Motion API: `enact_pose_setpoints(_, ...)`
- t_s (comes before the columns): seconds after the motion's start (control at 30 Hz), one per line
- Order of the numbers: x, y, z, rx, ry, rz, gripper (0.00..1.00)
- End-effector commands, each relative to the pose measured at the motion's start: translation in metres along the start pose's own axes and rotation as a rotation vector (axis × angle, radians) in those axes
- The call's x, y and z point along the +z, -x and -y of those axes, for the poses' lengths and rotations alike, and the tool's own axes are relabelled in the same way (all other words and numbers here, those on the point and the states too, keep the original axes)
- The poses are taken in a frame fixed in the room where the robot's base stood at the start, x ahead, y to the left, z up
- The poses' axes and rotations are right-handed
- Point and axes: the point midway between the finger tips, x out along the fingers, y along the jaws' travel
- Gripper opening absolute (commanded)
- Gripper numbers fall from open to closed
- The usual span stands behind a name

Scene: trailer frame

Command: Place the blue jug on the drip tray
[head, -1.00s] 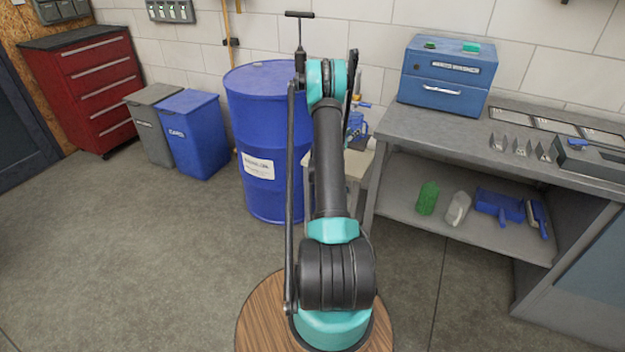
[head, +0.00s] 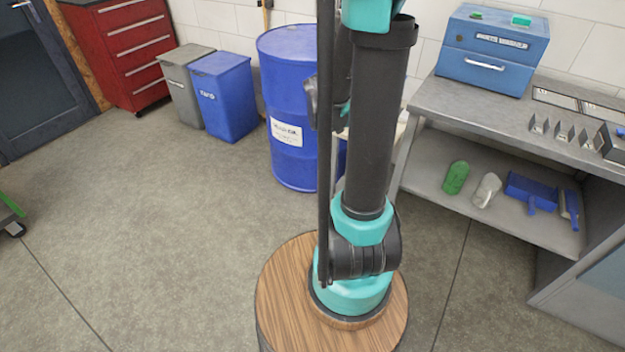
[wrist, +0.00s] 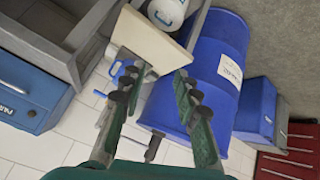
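My gripper (wrist: 157,75) is open and empty in the wrist view, its two dark green fingers apart. Past the fingertips is a small stand with a cream top (wrist: 155,40). Thin blue handle-like parts (wrist: 125,80) show beside the left finger; I cannot tell whether they belong to the blue jug. A white round thing with a blue mark (wrist: 168,12) is at the top edge, cut off. I cannot make out the drip tray. In the head view my arm hides the stand's top and most of my gripper.
A blue drum (head: 288,110) stands behind my arm, left of the stand. A grey workbench (head: 470,110) with a blue drawer box (head: 488,62) is at right. Bins (head: 225,100) and a red cabinet (head: 125,50) are at back left.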

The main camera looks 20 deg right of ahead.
Motion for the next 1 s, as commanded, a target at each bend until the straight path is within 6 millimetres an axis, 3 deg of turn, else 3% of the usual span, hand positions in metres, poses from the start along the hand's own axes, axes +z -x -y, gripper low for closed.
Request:
enact_pose_setpoints(0.1,0.048,0.037,0.015,-0.099,0.063,0.067,0.31)
enact_pose_setpoints(0.3,0.131,0.091,0.039,-0.276,0.176,0.166,0.31)
enact_pose_setpoints(0.5,0.194,0.126,0.055,-0.416,0.267,0.226,0.31)
enact_pose_setpoints(0.7,0.216,0.137,0.061,-0.47,0.3,0.245,0.31)
enact_pose_setpoints(1.0,0.216,0.138,0.061,-0.471,0.301,0.245,0.31)
